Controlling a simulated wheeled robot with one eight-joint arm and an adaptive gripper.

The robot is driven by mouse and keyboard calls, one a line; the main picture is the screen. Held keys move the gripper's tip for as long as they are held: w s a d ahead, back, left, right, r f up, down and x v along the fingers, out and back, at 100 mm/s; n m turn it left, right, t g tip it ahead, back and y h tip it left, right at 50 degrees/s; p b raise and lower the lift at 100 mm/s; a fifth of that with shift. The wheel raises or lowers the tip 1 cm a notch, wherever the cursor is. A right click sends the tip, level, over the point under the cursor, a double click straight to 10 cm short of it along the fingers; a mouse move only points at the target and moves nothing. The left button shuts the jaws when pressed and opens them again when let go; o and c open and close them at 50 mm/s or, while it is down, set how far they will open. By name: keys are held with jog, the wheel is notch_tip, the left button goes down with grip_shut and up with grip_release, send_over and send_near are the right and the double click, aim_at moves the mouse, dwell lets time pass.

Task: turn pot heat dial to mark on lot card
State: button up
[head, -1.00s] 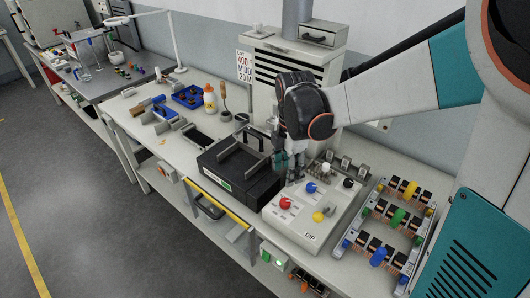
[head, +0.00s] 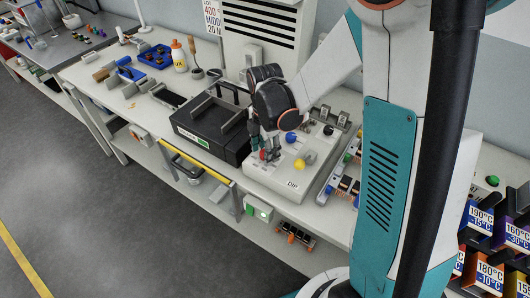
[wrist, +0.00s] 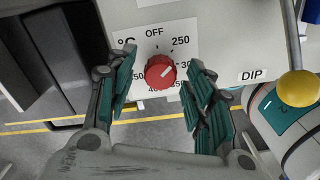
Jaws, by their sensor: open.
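The red heat dial (wrist: 160,72) shows in the wrist view on a white scale plate marked OFF, 250 and further numbers that the dial and fingers partly cover. A pale line marks its face; its exact reading is unclear. My gripper (head: 269,154) is open low over the front left of the grey DIP pot unit (head: 290,183). In the wrist view its teal fingers stand on either side of the dial, apart from it. The lot card (head: 212,17) hangs on the wall at the top of the head view; it shows "400", with its upper edge cut off.
A yellow knob (head: 299,164) and a blue knob (head: 291,137) sit on the same unit. A black box with handles (head: 210,133) stands directly left of it. A rack of parts (head: 345,185) is to the right. Coloured temperature-labelled bins (head: 485,245) stand far right.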

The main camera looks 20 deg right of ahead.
jog(key=shift+f, duration=0.2)
jog(key=c, duration=1.1)
